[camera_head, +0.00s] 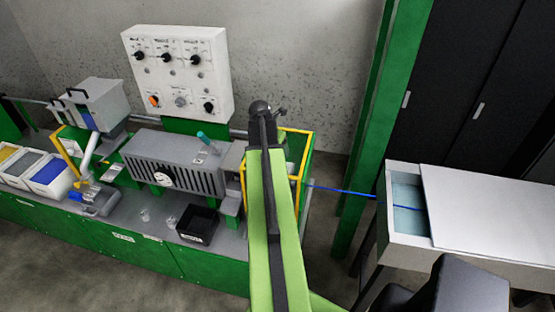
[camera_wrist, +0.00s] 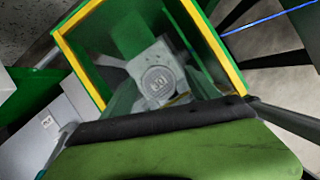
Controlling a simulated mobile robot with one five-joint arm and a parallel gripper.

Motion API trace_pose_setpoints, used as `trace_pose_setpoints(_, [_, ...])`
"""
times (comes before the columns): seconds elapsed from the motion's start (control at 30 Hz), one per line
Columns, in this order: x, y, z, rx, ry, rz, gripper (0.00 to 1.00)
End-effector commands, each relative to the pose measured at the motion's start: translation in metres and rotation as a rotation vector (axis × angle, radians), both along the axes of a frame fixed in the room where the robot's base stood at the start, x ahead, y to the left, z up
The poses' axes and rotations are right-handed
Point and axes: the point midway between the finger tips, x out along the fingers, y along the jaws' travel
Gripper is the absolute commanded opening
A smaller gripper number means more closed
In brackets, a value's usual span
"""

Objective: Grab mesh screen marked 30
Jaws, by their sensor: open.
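In the wrist view, a grey round plate with a raised marking (camera_wrist: 158,80) faces me inside a yellow-edged green frame (camera_wrist: 88,80). The marking is blurred, so I cannot tell if it reads 30 or if this is the mesh screen. My gripper (camera_wrist: 160,95) appears as dark jaws spread to either side of the plate, apart from each other, with nothing visibly held. In the head view, my own arm hides the gripper and most of the frame's inside. Small round pieces (camera_head: 145,215) lie on the bench, too small to read.
A grey vented machine (camera_head: 165,160) and a black bin (camera_head: 197,224) stand left of my arm. A white control panel (camera_head: 178,70) rises behind. A blue cable (camera_head: 340,190) runs right from the frame to a white trough (camera_head: 404,225). A green post (camera_head: 372,110) stands near.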

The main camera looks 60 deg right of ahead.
Motion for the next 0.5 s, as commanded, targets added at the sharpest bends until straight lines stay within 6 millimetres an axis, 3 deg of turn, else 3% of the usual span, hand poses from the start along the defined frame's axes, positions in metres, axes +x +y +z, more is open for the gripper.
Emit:
trace_pose_setpoints(0.03, [0.0004, -0.0036, -0.0143, 0.0, 0.0, 0.0, 0.69])
trace_pose_setpoints(0.27, [-0.0003, -0.0049, -0.0117, 0.0, 0.0, 0.001, 0.69])
trace_pose_setpoints(0.5, [-0.0005, -0.005, -0.0116, 0.0, 0.0, 0.0, 0.41])
